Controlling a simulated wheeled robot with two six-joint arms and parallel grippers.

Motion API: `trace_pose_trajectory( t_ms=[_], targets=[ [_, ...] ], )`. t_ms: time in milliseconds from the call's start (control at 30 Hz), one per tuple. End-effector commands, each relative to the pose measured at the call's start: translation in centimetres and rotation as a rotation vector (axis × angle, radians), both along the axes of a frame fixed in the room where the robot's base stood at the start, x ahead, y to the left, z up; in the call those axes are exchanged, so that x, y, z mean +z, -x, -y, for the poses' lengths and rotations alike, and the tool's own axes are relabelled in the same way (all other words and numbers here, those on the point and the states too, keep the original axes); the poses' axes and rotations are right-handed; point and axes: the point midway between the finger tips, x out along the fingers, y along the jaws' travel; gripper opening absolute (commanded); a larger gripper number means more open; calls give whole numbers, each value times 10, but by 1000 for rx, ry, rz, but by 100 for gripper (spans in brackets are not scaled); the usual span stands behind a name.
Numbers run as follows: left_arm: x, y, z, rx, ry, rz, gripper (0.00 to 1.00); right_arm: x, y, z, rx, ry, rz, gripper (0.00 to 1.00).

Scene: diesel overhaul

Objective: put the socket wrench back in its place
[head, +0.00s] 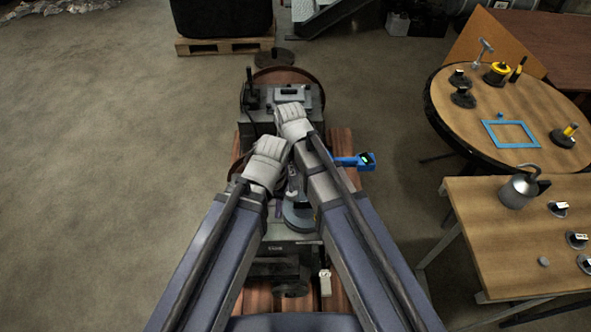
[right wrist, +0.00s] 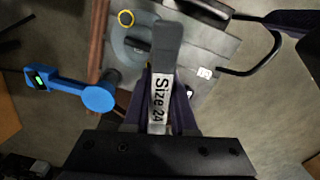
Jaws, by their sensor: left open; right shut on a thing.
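My right gripper (right wrist: 160,125) is shut on a grey bar with a white "Size 24" label, which I take to be the socket wrench (right wrist: 167,48); its far end points up in the right wrist view. In the head view my right gripper (head: 290,110) is over the engine (head: 312,112), and the wrench is hidden behind my arms and hands. My left gripper (head: 270,150) is open, lower and to the left of the right one, also over the engine. I cannot tell from these views which spot is the wrench's place.
A blue tool with a lit display (head: 355,161) sticks out on the engine's right side. A round table (head: 470,120) holds a blue square frame (head: 510,134) and several tools. A rectangular table (head: 480,240) holds an oil can (head: 520,190) and labelled dark pieces. Floor at left is clear.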

Motion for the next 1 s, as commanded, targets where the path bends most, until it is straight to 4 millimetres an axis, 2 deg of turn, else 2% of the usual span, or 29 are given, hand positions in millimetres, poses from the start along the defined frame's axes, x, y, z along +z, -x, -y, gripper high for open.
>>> trace_pose_trajectory(
  t_ms=[167,700,833,1000],
  targets=[
    [25,0,0,1,0,0,50,25,-5,15,-40,0,0,0],
    [150,0,0,6,1,0,50,150,-29,120,-308,0,0,0],
    [170,0,0,7,2,0,50,170,-31,140,-360,0,0,0],
    [186,0,0,8,2,0,50,186,-32,158,-403,0,0,0]
  ],
)
